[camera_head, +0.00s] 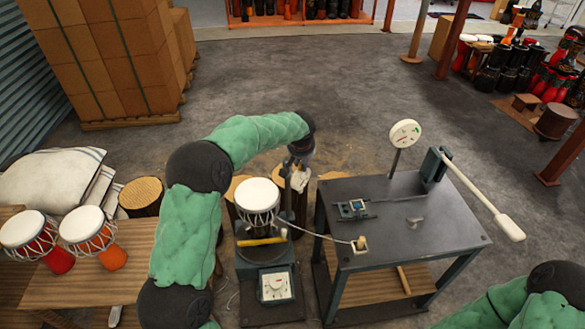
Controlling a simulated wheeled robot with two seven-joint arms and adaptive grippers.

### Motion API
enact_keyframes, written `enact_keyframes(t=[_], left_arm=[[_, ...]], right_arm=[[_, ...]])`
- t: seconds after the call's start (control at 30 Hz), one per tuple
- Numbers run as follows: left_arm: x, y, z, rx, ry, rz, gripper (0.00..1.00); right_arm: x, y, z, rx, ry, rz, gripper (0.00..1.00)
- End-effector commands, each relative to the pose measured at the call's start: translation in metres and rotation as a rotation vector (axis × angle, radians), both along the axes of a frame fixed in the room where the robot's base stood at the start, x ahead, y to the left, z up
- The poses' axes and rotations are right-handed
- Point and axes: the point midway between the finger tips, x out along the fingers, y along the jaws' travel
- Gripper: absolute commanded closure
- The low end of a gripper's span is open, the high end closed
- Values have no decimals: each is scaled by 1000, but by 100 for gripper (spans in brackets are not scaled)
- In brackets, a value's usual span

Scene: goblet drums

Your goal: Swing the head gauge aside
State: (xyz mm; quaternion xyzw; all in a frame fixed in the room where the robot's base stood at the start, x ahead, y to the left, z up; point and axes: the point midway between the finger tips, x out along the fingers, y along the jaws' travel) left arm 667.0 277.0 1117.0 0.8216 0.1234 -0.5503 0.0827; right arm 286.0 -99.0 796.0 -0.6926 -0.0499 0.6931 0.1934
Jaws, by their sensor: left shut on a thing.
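The goblet drum (258,199) stands upright on a dark stand, its white head uncovered from above. My left gripper (300,160) points down just right of and behind the drum head. It is shut on a small grey part (287,172) on an upright beside the drum, which looks like the head gauge; my gripper hides much of it. The part appears beside the head, not over its middle. My right arm shows at the lower right, but its gripper is out of view.
A dark worktable (440,225) stands to the right, with a round white dial (405,133) on a post and a long white-handled lever (485,195). A cord runs from the table towards the drum. Two drums (88,229) stand on a wooden bench at left.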

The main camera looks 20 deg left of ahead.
Motion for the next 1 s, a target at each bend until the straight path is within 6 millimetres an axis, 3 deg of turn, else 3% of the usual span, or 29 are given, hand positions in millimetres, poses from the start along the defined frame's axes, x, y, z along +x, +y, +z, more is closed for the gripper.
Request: enact_keyframes(t=[0.03, 0.17, 0.4, 1.0], left_arm=[[9, 0, 8, 5, -23, 33, 100], [17, -7, 9, 4, -23, 114, 100], [27, -12, 9, 5, -21, 114, 100], [30, -13, 10, 6, -21, 114, 100]], right_arm=[[0, 0, -4, 0, 0, 0, 100], [0, 0, -6, 0, 0, 0, 100], [0, 0, -7, 0, 0, 0, 100], [0, 0, -7, 0, 0, 0, 100]])
